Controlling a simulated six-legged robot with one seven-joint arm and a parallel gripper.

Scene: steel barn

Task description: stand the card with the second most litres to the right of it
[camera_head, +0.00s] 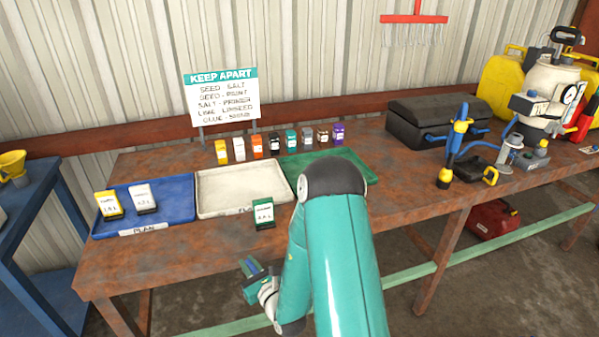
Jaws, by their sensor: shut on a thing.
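A yellow card (109,205) and a pale grey card (143,198) stand in the blue tray (181,190) at the left. A dark green card (263,214) stands near the table's front edge, in front of the white tray (213,180) and the green tray (355,165). The litre figures on the cards are too small to read surely. My gripper (250,268) is low in front of the table, below the green card and apart from it. It is shut on a small blue-and-green thing, mostly hidden, that I cannot identify.
A black case (437,120) and a blue pump-like tool (455,140) stand further right. My teal arm covers part of the green tray. The white tray is empty.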

